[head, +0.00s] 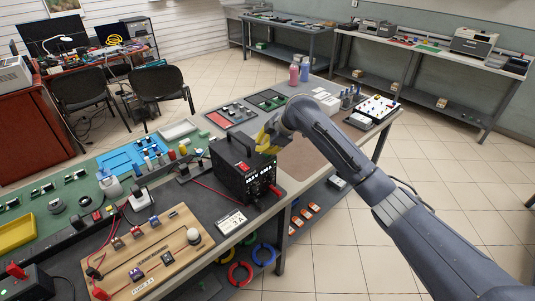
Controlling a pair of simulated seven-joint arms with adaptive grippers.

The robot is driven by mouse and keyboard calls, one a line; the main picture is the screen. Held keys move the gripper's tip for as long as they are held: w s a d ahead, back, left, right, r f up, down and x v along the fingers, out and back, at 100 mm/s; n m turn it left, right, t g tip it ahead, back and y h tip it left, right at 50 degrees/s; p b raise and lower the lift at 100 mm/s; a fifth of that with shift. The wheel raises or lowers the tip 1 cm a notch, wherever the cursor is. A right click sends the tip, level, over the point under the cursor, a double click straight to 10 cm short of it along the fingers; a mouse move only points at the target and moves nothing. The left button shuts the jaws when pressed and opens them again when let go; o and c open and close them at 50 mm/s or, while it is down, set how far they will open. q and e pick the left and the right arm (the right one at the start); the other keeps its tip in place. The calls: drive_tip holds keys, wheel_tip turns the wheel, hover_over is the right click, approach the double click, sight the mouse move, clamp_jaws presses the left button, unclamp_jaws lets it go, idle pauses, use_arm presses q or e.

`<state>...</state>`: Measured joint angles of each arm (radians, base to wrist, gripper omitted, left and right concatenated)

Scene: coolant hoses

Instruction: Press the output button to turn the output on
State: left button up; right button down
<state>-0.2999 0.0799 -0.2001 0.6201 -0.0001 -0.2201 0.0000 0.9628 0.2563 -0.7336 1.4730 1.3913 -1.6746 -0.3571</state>
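A black power supply box (238,170) with a carry handle on top stands on the workbench near its front edge. White lettering and red and black terminals show small on its front. I cannot make out the output button or whether the output is on. My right gripper (267,138) has yellow fingers and is at the box's upper right edge, close to its front. I cannot tell whether it touches the box or whether the fingers are apart. My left gripper is not in view.
A white card (231,221) reading "3 A" lies before the box. A wooden board (150,255) with small parts and wires is at the lower left. A red lead runs to the box. Trays and bottles (294,75) stand behind. A brown mat (305,155) is bare.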

drive_tip(key=shift+r, duration=0.35)
drive_tip(key=shift+r, duration=0.1)
drive_tip(key=shift+r, duration=2.9)
